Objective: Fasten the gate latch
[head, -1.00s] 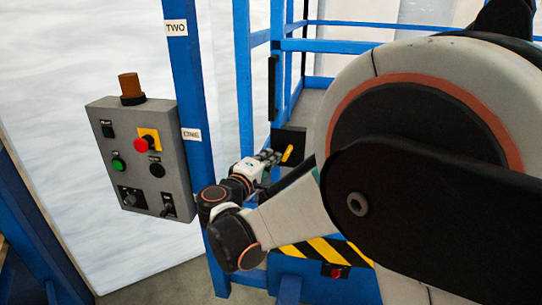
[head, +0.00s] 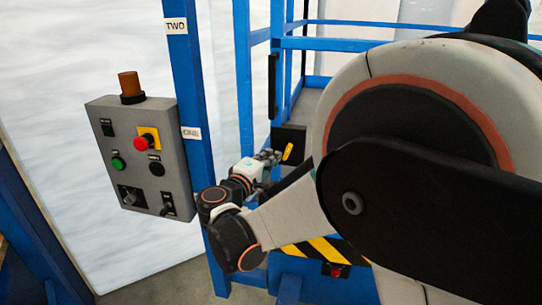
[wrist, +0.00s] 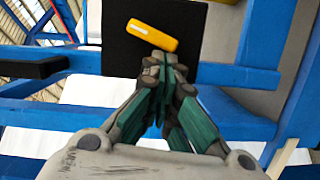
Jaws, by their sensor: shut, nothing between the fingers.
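The gate latch shows as a yellow handle (head: 287,152) on a black plate (head: 291,134) fixed to the blue gate frame. In the head view the handle is tilted steeply. In the wrist view the yellow handle (wrist: 152,36) lies across the black plate (wrist: 117,60), just beyond the fingertips. My gripper (head: 274,156) is beside the handle, on its left in the head view. In the wrist view my gripper (wrist: 166,62) is shut and empty, its tips close below the handle; I cannot tell whether they touch it.
A grey control box (head: 138,155) with buttons and an orange beacon (head: 130,84) is mounted left of a blue post (head: 190,75). Blue rails (head: 335,44) surround the gate. A black-and-yellow striped panel (head: 322,250) with a red button (head: 335,271) is below my arm.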

